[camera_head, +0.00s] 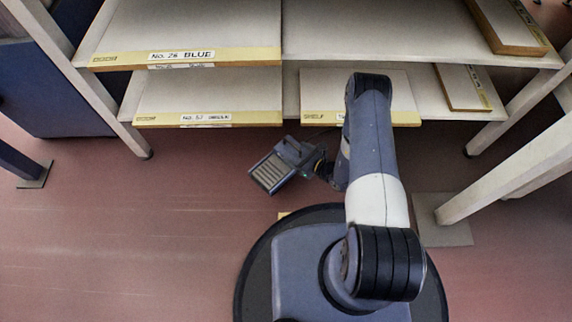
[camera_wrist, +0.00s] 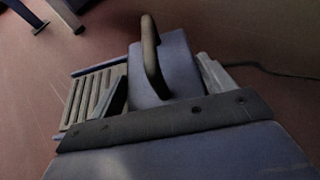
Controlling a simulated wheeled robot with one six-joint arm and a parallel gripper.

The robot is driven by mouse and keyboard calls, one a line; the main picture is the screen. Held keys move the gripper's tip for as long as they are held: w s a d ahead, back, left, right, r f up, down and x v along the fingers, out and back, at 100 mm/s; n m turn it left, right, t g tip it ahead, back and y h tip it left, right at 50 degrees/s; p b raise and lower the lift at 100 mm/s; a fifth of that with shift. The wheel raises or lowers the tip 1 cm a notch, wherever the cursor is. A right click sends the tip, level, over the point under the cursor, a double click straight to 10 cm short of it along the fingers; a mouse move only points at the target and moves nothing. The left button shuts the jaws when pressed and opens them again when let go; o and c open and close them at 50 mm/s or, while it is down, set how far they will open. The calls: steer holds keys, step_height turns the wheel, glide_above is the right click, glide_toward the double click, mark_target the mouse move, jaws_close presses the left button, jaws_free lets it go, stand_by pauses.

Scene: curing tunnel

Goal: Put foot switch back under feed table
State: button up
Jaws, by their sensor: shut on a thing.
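The foot switch (camera_head: 272,173) has a blue-grey housing and a ribbed grey pedal. It is in front of the shelf rack, left of my forearm, over the reddish floor; I cannot tell whether it touches the floor. In the wrist view the foot switch (camera_wrist: 170,65) shows its dark arched handle, with the ribbed pedal at left. My gripper (camera_wrist: 163,84) is shut on it, with a finger on either side of the housing; the exact contact is partly hidden. In the head view my gripper (camera_head: 314,165) is partly hidden at the switch's right side. I cannot tell which structure is the feed table.
A rack with labelled boards (camera_head: 208,100) stands ahead, its legs on the floor. A pale slanted leg (camera_head: 500,180) with a floor plate stands at right. A blue leg (camera_head: 20,165) stands at left. A dark cable (camera_wrist: 275,72) trails right. The left floor is clear.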

step_height(320, 180, down, 9)
steer(key=b, duration=0.4)
steer(key=shift+w, duration=0.1)
steer(key=shift+f, duration=0.15)
steer(key=o, duration=2)
steer(key=shift+f, duration=0.1)
steer(key=shift+o, duration=0.2)
